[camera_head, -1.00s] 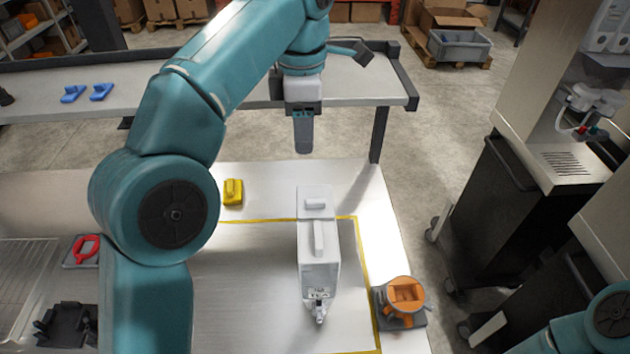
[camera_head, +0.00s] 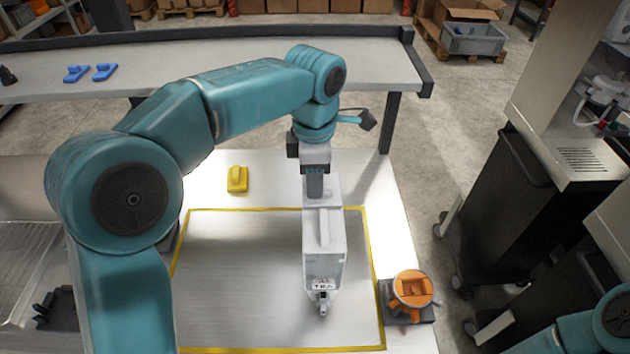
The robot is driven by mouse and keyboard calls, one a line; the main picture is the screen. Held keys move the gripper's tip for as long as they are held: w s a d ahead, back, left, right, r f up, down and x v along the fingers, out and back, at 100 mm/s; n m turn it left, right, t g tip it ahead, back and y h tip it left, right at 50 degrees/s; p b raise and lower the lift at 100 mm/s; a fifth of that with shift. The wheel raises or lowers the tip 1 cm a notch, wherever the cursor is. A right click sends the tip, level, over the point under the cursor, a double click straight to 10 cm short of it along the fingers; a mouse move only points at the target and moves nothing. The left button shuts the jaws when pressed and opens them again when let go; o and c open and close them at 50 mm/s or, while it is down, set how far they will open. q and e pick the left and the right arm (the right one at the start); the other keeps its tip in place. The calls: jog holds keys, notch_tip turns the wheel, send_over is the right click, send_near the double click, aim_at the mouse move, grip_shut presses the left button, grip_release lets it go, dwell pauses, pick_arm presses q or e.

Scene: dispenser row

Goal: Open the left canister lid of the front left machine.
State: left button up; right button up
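A white canister (camera_head: 324,255) stands on the white table inside the yellow tape outline, its spout toward me. A raised grip (camera_head: 323,228) runs along its top. The lid section at its far end (camera_head: 328,190) is partly hidden by my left gripper (camera_head: 315,193). That gripper points down, right over or at this far end; I cannot tell whether it touches. Its fingers show as one dark block, so their opening is unclear. My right arm shows only at the lower right corner, its gripper out of view.
An orange part on a dark base (camera_head: 412,288) sits right of the canister at the table edge. A yellow block (camera_head: 237,179) lies behind the tape. The taped area left of the canister is clear. A rear bench (camera_head: 200,60) holds blue parts.

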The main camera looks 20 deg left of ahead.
pick_arm(q)
jog(key=shift+s+d+f, duration=0.1)
jog(key=shift+d+f, duration=0.1)
jog(key=shift+f, duration=0.15)
jog(key=shift+s+d+f, duration=0.1)
jog(key=shift+s+d, duration=0.15)
jog(key=shift+d, duration=0.05)
jog(key=shift+w+a+f, duration=0.2)
jog(key=shift+w+a, duration=0.1)
jog(key=shift+a, duration=0.05)
jog(key=c, duration=0.4)
jog(key=shift+d, duration=0.1)
grip_shut()
jog(key=shift+s+d+r, duration=0.15)
jog(key=shift+s+r, duration=0.05)
jog(key=shift+s, duration=0.05)
jog(key=shift+w+a+f, duration=0.15)
jog(key=shift+w+a, duration=0.05)
jog(key=shift+w, duration=0.05)
jog(key=shift+s+d, duration=0.15)
jog(key=shift+s, duration=0.05)
